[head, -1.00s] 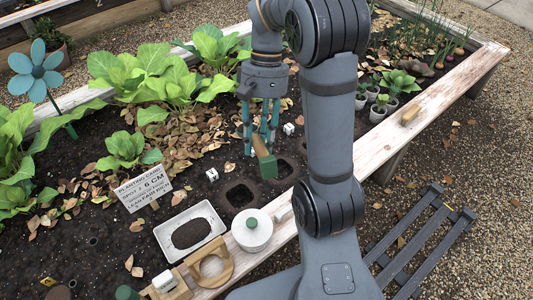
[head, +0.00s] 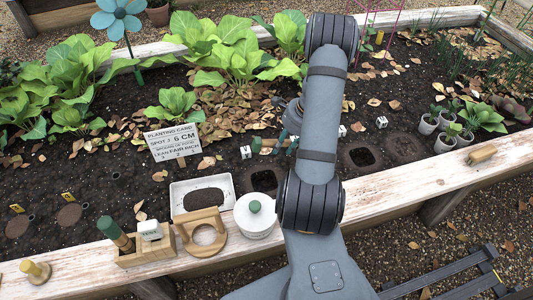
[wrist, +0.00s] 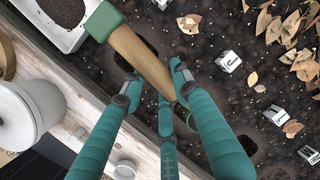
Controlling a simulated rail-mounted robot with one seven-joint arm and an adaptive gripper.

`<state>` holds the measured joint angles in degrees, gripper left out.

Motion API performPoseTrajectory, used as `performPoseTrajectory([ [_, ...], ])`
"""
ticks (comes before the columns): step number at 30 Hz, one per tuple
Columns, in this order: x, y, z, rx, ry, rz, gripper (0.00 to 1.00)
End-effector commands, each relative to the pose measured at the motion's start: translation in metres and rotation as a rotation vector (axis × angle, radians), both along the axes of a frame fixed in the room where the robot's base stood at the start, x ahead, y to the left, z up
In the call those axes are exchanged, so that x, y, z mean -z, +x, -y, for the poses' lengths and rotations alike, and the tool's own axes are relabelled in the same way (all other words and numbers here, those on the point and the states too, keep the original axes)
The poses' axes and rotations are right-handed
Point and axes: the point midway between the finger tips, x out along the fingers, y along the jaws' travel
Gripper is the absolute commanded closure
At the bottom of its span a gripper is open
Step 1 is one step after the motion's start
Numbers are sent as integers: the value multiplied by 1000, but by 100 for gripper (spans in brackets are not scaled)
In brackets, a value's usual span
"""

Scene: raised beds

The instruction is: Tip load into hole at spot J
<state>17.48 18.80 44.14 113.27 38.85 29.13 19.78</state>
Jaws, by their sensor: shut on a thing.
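My gripper (wrist: 150,88) has teal fingers shut on the wooden handle of a tool (wrist: 140,55) with a green end. In the wrist view the green end points to the upper left. In the head view the tool (head: 268,143) lies nearly level above the soil, and my arm hides much of the gripper. Its load cannot be seen. White lettered cubes (head: 246,152) (wrist: 228,62) stand near the holes. I cannot tell which is J.
A white tray (head: 174,200) with dark soil and a white lidded pot (head: 255,225) stand at the bed's front. A wooden ring stand (head: 203,246) and wooden caddy (head: 150,250) are on the rim. A planting card (head: 172,142) stands behind. Potted seedlings (head: 445,138) are at right.

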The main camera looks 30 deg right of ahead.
Motion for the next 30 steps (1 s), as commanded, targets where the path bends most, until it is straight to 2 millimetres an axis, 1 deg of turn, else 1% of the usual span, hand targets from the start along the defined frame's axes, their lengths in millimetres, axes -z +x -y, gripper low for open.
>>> performPoseTrajectory([
  [1, 2, 2, 12, 53, -3, -1, 100],
  [4, 4, 3, 27, 144, -9, -3, 100],
  [7, 5, 3, 30, 207, -6, -5, 100],
  [13, 6, -1, 39, 222, 72, 30, 100],
  [26, -9, -20, 73, 210, 533, 213, 100],
  [30, -15, -28, 87, 206, 675, 272, 100],
])
